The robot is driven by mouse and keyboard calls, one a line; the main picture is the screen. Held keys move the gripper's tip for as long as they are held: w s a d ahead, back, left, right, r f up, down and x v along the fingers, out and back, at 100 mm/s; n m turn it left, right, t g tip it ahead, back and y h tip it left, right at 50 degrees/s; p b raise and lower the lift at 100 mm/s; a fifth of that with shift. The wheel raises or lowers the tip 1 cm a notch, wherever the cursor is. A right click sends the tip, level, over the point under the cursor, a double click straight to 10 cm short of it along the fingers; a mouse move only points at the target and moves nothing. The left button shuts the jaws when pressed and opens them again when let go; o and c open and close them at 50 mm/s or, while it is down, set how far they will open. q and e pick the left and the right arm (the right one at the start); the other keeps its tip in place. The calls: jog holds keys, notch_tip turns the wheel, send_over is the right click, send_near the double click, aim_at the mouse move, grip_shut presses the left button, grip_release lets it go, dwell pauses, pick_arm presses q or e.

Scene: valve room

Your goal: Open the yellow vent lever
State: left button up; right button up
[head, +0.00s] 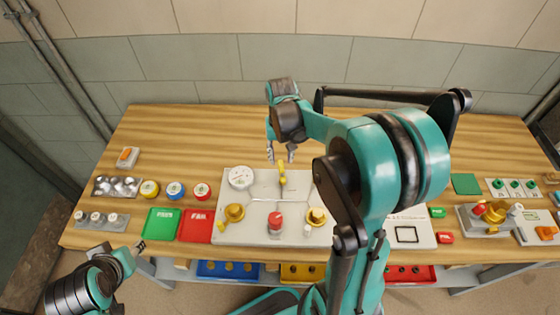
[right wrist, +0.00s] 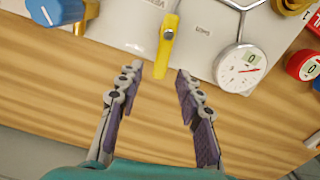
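The yellow vent lever (head: 282,174) stands on the back part of a pale valve panel (head: 245,228). In the right wrist view the lever (right wrist: 166,47) points toward my gripper, with its end between the lines of the two fingers. My right gripper (head: 281,157) is just behind the lever in the head view.
A white dial gauge (head: 241,177) sits beside the lever, and a red knob (head: 275,220) and brass valves (head: 233,213) are in front. A blue knob (right wrist: 56,10) shows in the wrist view. Green (head: 161,223) and red trays (head: 196,226) lie left. The wood behind the panel is clear.

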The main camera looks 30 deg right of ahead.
jog(key=shift+f, duration=1.3)
grip_shut()
jog(key=shift+s+d+m, duration=0.15)
jog(key=shift+d+m, duration=0.15)
jog(key=shift+m, duration=0.7)
grip_release()
